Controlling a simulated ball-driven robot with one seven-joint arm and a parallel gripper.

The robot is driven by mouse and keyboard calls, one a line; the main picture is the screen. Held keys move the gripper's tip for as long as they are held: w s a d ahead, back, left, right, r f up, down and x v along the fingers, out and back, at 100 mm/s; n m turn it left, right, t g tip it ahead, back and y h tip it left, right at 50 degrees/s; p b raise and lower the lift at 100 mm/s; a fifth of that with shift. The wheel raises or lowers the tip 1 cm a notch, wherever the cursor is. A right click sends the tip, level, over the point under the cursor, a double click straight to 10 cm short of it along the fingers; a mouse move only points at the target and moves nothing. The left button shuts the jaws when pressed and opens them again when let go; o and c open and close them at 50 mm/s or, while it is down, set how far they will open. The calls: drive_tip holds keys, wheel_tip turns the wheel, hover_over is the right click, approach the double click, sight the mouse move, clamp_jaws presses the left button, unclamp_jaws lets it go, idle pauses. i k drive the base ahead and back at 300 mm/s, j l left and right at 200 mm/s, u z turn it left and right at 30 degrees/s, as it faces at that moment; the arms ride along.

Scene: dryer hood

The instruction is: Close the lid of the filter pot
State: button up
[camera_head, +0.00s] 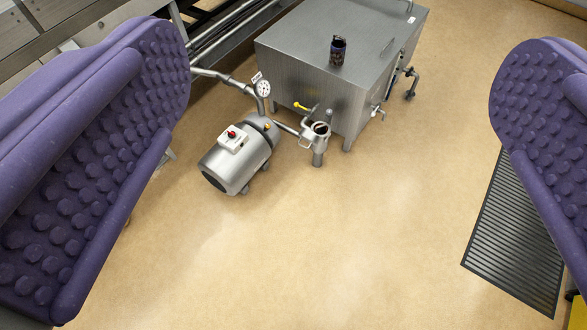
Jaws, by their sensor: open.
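The filter pot (319,151) is a small upright metal cylinder on the floor between the motor pump and the steel tank. Its round top shows a dark opening, so it looks open. A small bright metal loop is at its left side; I cannot tell whether this is the lid or a handle. My gripper (342,75) is open and empty, with one purple studded finger at the left edge and one at the right edge of the view.
A steel motor pump (238,158) with a red button stands left of the pot. A pressure gauge (263,88) and a yellow-handled valve (301,106) are close by. The steel tank (290,45) carries a dark can (338,51). A floor grate (513,235) lies right; the front floor is clear.

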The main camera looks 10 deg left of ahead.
sight(308, 136)
drive_tip(key=k+j, duration=0.15)
drive_tip(key=k, duration=0.15)
drive_tip(key=i+u, duration=0.2)
drive_tip(key=u, duration=0.45)
drive_tip(key=i+l+u, duration=0.2)
drive_tip(key=i+l, duration=0.15)
drive_tip(key=i+l+u, duration=0.2)
drive_tip(key=l, duration=0.25)
drive_tip(key=i+l+u, duration=0.25)
drive_tip(key=i+l, duration=0.3)
drive_tip(key=l, duration=0.2)
drive_tip(key=i+l, duration=0.35)
drive_tip(key=l, duration=0.3)
drive_tip(key=i+l, duration=0.2)
drive_tip(key=l, duration=0.15)
drive_tip(key=i+l, duration=0.15)
drive_tip(key=l, duration=0.2)
